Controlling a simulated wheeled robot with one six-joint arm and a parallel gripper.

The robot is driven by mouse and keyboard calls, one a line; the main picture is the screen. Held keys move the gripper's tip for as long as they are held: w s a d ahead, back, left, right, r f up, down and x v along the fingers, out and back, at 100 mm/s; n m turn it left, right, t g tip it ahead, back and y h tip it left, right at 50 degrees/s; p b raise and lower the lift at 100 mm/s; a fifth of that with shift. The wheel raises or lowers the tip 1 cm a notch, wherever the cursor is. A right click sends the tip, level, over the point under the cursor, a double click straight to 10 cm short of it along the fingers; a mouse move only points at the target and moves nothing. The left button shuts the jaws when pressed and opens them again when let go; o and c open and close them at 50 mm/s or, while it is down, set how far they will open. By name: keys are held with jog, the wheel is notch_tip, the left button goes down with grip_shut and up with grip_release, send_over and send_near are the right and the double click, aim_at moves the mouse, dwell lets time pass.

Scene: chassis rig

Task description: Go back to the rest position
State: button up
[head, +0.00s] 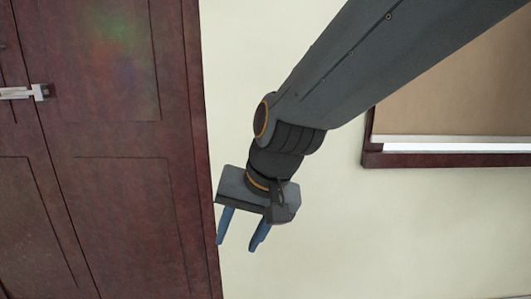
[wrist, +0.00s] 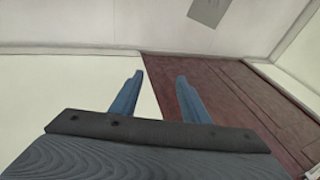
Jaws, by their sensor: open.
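My gripper (head: 240,245) hangs at the end of my dark grey arm, near the middle of the head view. Its two blue fingers point down and stand apart, with nothing between them. In the wrist view my gripper (wrist: 160,75) also shows both blue fingers spread and empty. It appears in front of the pale wall, close to the right edge of the dark red door in the head view. No object is held.
A dark red panelled door (head: 110,190) with a light metal handle (head: 25,92) fills the left. A framed brown board (head: 450,95) hangs on the pale wall (head: 400,230) at right. The wrist view shows a grey panel (wrist: 208,10) at the top.

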jog(key=s+d+f+n+g+h, duration=0.3)
jog(key=s+d+f+n, duration=0.3)
jog(key=s+d+f, duration=0.4)
jog(key=s+d+r+m+p, duration=0.1)
jog(key=d+r+m+p, duration=0.2)
jog(key=d+r+p, duration=0.4)
jog(key=d+r+m+p, duration=0.3)
jog(key=d+r+p, duration=0.4)
jog(key=r+p, duration=0.8)
jog(key=shift+s+r+h+p, duration=0.15)
jog(key=shift+s+h+p, duration=0.25)
jog(key=shift+p, duration=1.05)
jog(key=shift+d, duration=0.1)
